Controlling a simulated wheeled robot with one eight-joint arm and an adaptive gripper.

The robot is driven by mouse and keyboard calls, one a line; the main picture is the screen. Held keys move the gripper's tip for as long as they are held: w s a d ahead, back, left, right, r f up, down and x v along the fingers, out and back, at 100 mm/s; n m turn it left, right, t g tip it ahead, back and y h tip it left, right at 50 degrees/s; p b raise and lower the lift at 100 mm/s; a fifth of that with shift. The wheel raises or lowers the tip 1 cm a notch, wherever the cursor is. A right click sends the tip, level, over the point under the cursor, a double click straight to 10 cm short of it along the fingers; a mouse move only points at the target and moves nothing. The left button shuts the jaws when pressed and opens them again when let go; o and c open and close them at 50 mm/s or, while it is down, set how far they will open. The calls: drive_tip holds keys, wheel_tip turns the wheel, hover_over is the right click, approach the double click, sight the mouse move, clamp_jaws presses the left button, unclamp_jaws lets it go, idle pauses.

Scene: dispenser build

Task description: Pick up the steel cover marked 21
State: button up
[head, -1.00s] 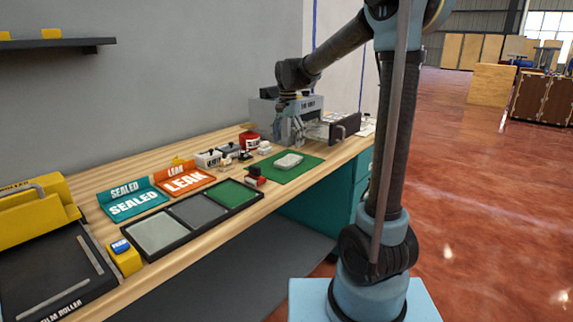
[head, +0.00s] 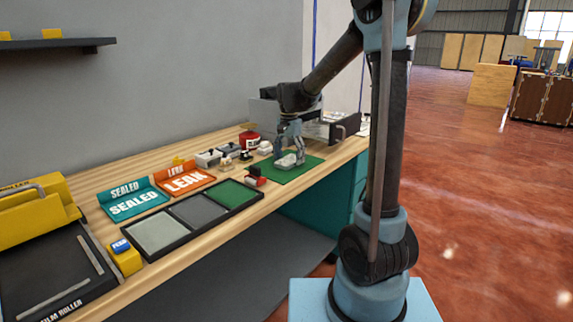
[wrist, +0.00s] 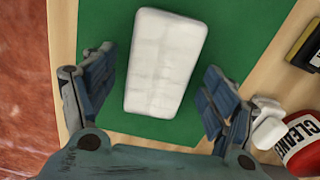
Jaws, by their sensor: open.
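I cannot make out a steel cover marked 21; no number 21 is legible in either view. My gripper (head: 290,155) is over the green mat, fingers pointing down around a white, padded-looking block (head: 287,161). In the wrist view my gripper (wrist: 157,75) is open, with one finger on each side of the white block (wrist: 164,60). Green shows between each finger and the block, so neither finger appears to touch it. The block lies flat on the green mat (wrist: 228,40), slightly tilted in the picture.
Small boxes (head: 208,158) stand along the wall side. A tray with three panels (head: 156,234) and orange LEAK (head: 187,181) and teal SEALED (head: 134,204) signs are further left.

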drive_tip(key=c, duration=1.2)
